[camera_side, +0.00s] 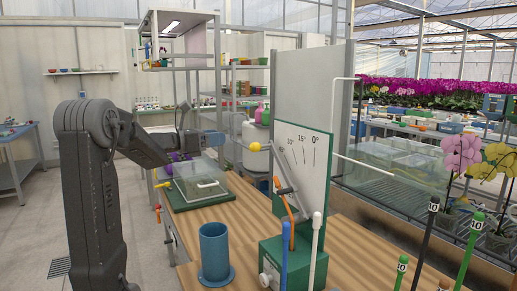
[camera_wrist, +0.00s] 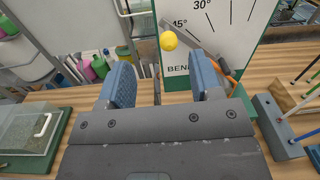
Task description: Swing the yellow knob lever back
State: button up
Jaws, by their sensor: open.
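The yellow knob (camera_side: 229,145) is a round ball on the side of a grey lever (camera_side: 287,175), in front of a white angle board (camera_side: 303,160) marked in degrees. In the wrist view the knob (camera_wrist: 168,41) shows near the 45° mark, beyond and between my fingertips. My gripper (camera_side: 205,139) is open, its blue-padded fingers apart with nothing between them. In the side view it is just left of the knob and at about its height.
A clear box (camera_side: 200,181) on a green base sits on the wooden bench below my gripper. A blue cylinder (camera_side: 215,250) stands nearer the front. Upright blue (camera_side: 285,258) and white rods rise beside the board's green base. An orange cable (camera_wrist: 236,76) hangs by the lever.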

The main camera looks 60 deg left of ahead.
aim_at(259, 145)
notch_tip(259, 145, down, 5)
jog(key=shift+h, duration=0.3)
jog(key=w, duration=0.4)
jog(key=w+d, duration=0.1)
jog(key=w, duration=0.9)
jog(key=shift+w+d+r, duration=0.1)
jog(key=shift+d+r, duration=0.05)
jog(key=shift+d, duration=0.15)
jog(key=shift+m, duration=0.3)
grip_shut()
